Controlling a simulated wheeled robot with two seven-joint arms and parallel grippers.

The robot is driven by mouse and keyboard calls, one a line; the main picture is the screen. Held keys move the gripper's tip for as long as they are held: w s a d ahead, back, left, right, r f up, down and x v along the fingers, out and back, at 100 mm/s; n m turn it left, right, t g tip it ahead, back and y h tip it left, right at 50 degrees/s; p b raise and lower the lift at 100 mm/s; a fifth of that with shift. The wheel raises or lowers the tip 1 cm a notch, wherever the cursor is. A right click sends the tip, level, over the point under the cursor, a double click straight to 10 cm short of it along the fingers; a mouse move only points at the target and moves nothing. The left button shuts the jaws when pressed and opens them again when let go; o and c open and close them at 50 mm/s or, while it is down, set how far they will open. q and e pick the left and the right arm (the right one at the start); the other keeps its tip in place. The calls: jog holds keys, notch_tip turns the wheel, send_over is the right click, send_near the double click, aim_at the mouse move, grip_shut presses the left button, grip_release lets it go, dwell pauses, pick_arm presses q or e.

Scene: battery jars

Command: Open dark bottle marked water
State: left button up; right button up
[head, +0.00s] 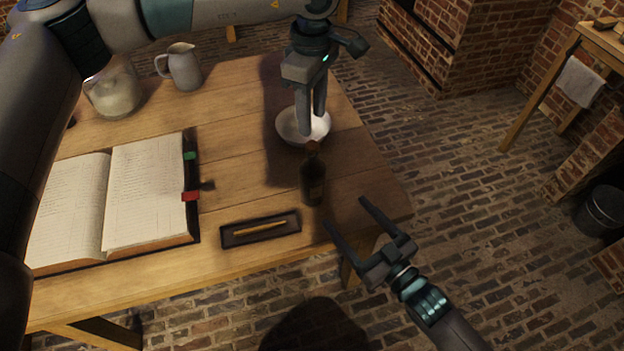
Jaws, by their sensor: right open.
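A dark bottle (313,183) with a brownish stopper or neck top stands upright near the front right of the wooden table. Its label cannot be read from here. My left gripper (312,124) points down above the table, over the white bowl and just behind the bottle's top in the picture. Its fingers look close together, and I cannot tell whether they are apart. Nothing shows clearly between them. My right gripper (345,213) is open and empty, to the lower right of the bottle, with its fingers pointing toward it and apart from it.
The white bowl (290,128) stands behind the bottle. A dark tray (231,240) with a yellowish stick lies left of it, beside an open book (145,190). A grey jug (184,68) and a glass jar (112,92) stand at the back left. The table's right edge is near the bottle.

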aim_at(310, 172)
jog(key=x, duration=1.6)
